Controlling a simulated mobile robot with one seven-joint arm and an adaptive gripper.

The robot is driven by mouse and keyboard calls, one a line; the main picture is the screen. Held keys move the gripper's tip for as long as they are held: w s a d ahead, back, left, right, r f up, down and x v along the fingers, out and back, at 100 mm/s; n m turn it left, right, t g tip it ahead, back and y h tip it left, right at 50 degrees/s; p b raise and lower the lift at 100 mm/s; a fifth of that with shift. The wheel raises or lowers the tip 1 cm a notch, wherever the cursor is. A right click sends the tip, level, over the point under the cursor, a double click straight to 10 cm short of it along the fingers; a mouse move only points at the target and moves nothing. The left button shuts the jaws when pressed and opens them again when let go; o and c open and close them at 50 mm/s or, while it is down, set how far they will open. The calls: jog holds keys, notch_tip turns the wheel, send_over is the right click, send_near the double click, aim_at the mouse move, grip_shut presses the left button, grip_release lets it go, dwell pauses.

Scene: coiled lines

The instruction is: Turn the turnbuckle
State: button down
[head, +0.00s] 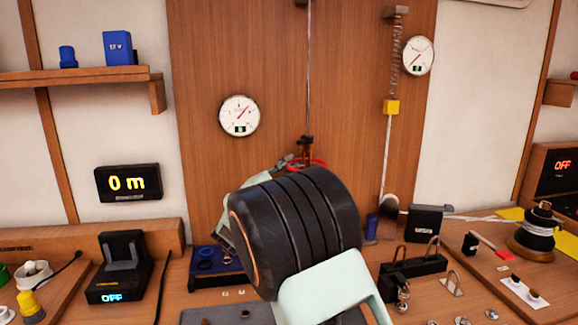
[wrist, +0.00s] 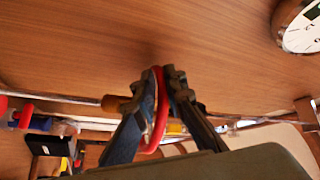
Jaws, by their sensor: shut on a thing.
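The turnbuckle (head: 307,143) hangs on a thin vertical wire in front of the wood panel in the head view, with dark and orange parts and a red ring (head: 320,163) at its lower end. My gripper (head: 288,163) is at the ring, mostly hidden behind my dark arm link. In the wrist view the fingers of my gripper (wrist: 161,88) are closed on the red ring (wrist: 152,148), which passes between them. A brass-coloured piece of the turnbuckle (wrist: 114,103) shows beside the left finger, in line with the rod. The rest of its body is hidden by the fingers.
A round dial gauge (head: 240,116) is on the panel left of the wire. A second dial (head: 418,55) hangs beside a spring with a yellow block (head: 391,107) at right. A display (head: 127,183) reads 0 m. The bench below holds several small fittings.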

jog(key=shift+w+r+m+g+h+p, duration=0.1)
jog(key=shift+w+m+g+h+p, duration=0.15)
jog(key=shift+m+g+h, duration=0.35)
jog(key=shift+w+f+m+g+h+p, duration=0.15)
jog(key=shift+m+g+h+p, duration=0.15)
jog(key=shift+h, duration=0.55)
jog(key=shift+w+r+m+g+h+p, duration=0.2)
jog(key=shift+m+g+h, duration=0.25)
jog(key=shift+h, duration=0.3)
jog(key=shift+w+d+m+g+h+p, duration=0.15)
jog(key=shift+m+g+h+p, duration=0.15)
jog(key=shift+m+g+h, duration=0.15)
jog(key=shift+w+d+m+g+h+p, duration=0.15)
jog(key=shift+m+g+h+p, duration=0.2)
jog(key=shift+h, duration=0.2)
jog(key=shift+w+m+g+h, duration=0.1)
jog(key=shift+m+g+h, duration=0.25)
jog(key=shift+g+h, duration=0.2)
jog(key=c, duration=2)
grip_release()
jog(key=v, duration=1.2)
